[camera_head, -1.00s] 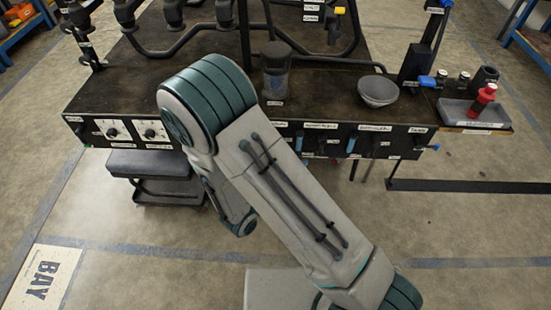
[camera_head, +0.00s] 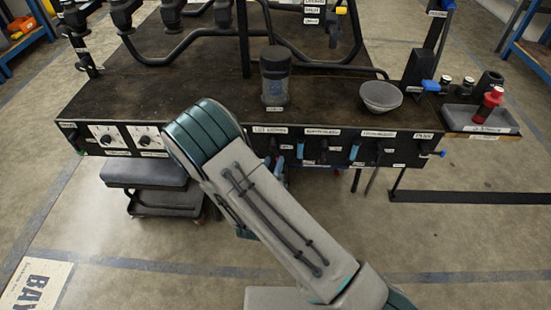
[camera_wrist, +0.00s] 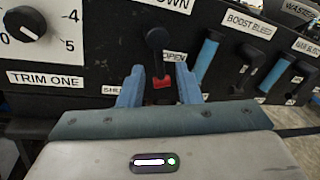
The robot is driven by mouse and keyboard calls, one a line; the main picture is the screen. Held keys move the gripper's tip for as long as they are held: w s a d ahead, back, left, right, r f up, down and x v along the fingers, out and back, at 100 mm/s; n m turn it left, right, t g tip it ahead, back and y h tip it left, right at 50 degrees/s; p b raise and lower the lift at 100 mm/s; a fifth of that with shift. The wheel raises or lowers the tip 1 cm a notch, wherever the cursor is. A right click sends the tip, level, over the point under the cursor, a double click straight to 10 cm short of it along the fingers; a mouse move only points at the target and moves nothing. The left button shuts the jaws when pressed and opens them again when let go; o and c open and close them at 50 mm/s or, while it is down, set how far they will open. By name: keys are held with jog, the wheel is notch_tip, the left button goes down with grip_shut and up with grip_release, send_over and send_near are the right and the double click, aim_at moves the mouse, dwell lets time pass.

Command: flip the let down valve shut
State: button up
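The let down valve has a black lever (camera_wrist: 157,42) with a red piece (camera_wrist: 161,82) at its foot. In the wrist view it stands nearly upright, with a partly hidden label above ending in "OWN". An OPEN label is at its right, and a partly hidden label starting "SH" is at its lower left. My gripper (camera_wrist: 160,84) is open, its two blue fingers apart on either side of the lever's lower part. I cannot tell whether either finger touches it.
Blue-handled levers (camera_wrist: 207,58) stand close on the right, including boost bleed. A trim one dial (camera_wrist: 25,24) is on the left. On the bench (camera_head: 195,85) stand a dark jar (camera_head: 274,78) and grey bowl (camera_head: 381,97). A grey wheeled stool (camera_head: 145,172) is below at left.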

aim_at(276, 154)
jog(key=shift+x, duration=1.6)
grip_shut()
jog(key=shift+a+m+g+y, duration=0.15)
jog(key=shift+a+m, duration=0.15)
jog(key=shift+m, duration=0.7)
jog(key=shift+a+m+g+y, duration=0.15)
jog(key=shift+a+m, duration=0.15)
jog(key=shift+m, duration=0.7)
grip_release()
jog(key=shift+s, duration=0.1)
jog(key=p+v, duration=0.1)
jog(key=v, duration=1.2)
jog(key=shift+s+p, duration=0.35)
jog(key=shift+p, duration=0.05)
